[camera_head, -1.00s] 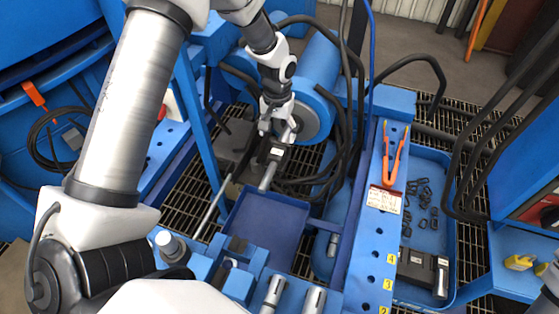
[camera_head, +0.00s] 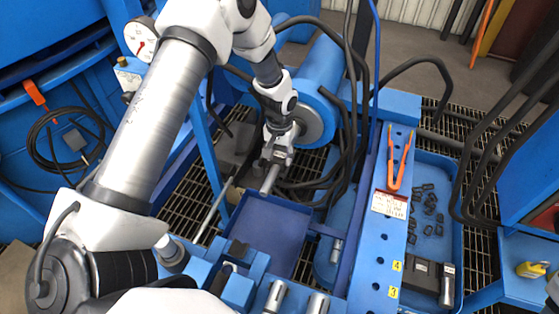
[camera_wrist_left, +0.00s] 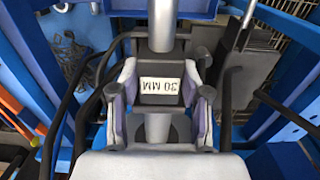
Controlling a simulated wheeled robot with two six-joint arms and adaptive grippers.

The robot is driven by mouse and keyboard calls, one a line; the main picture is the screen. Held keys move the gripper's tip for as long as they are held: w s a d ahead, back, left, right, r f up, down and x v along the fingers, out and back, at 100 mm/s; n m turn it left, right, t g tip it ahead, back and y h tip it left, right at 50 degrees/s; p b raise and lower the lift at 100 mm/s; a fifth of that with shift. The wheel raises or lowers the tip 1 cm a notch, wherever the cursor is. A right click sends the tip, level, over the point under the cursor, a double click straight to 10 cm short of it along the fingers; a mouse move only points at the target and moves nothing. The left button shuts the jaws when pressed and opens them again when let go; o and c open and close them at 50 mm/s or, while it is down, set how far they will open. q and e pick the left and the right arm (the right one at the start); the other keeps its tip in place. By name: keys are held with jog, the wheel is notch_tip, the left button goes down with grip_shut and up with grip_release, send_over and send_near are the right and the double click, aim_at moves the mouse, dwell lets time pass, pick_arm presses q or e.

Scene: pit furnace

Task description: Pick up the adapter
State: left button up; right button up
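The finger pads are right beside the block's sides. I cannot tell whether they press on it. In the head view my left gripper (camera_head: 275,153) is at the adapter, mostly hiding it, and the grey cylinder (camera_head: 270,178) shows below. My right gripper is not in view.
A blue tray (camera_head: 268,222) lies just below the gripper. A large blue cylinder (camera_head: 322,75) and black hoses (camera_head: 352,110) stand close on the right. Orange-handled pliers (camera_head: 399,160) lie on the blue beam, and a blue bin (camera_head: 455,200) holds small dark parts.

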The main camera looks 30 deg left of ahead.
pick_arm(q)
grip_shut()
